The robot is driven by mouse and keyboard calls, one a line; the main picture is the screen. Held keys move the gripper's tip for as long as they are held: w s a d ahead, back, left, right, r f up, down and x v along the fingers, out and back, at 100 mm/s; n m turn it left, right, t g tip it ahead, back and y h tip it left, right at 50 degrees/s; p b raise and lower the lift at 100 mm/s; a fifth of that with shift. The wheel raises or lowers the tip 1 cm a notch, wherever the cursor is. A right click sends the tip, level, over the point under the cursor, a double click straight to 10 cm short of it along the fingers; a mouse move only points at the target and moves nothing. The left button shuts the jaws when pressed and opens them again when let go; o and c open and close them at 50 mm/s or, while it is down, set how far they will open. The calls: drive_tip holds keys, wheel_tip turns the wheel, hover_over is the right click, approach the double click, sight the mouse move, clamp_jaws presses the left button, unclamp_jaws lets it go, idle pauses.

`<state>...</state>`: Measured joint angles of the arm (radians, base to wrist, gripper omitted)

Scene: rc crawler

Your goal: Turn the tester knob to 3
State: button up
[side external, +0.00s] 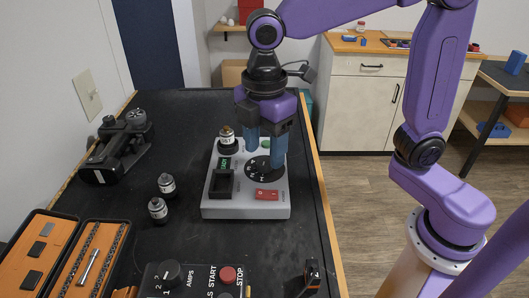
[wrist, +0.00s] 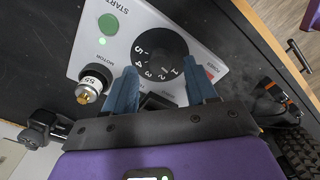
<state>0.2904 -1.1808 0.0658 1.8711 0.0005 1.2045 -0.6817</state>
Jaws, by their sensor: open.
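The tester (side external: 225,208) is a light grey box on the dark bench. Its round black dial (side external: 262,174) carries white numbers; the wrist view shows 1 to 5 around this dial (wrist: 161,56). The knob in the dial's middle is dark on dark, and I cannot tell which number it points to. My gripper (side external: 266,150) points down over the tester, with its blue fingers apart above the dial area. In the wrist view my gripper (wrist: 161,88) is open, with nothing held between the fingers and the dial just beyond the fingertips.
A second control box (side external: 200,277) with an AMPS knob stands in front. Two loose motors (side external: 166,184) lie left.

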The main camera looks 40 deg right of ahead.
drive_tip(key=shift+f, duration=1)
clamp_jaws()
